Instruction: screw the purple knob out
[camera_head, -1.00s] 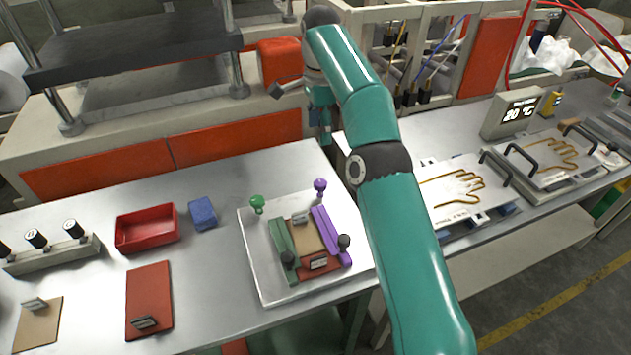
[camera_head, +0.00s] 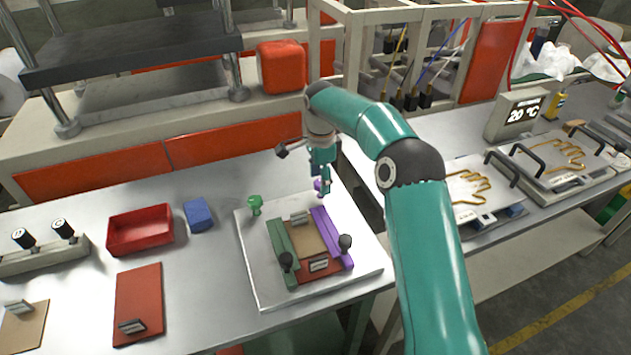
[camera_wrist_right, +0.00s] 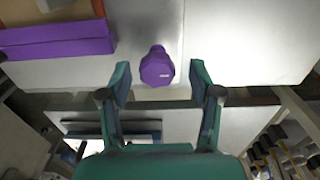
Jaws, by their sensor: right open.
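The purple knob (camera_head: 321,187) stands at the back right corner of the white plate (camera_head: 268,291), partly hidden by my right gripper (camera_head: 325,190) in the head view. In the right wrist view the purple knob (camera_wrist_right: 157,68) is a faceted purple head just ahead of and between the open fingertips of my right gripper (camera_wrist_right: 158,80). The fingers stand apart on either side, with nothing between them and no visible contact. A purple bar (camera_head: 328,232) lies on the plate near the knob. My left gripper is not in view.
A green knob (camera_head: 254,204) stands at the plate's back left corner, and a green bar (camera_head: 281,248) lies below it. Dark round knobs sit at the bars' front ends. A red tray (camera_head: 140,232) and blue block (camera_head: 198,214) are to the left. A machine frame stands behind.

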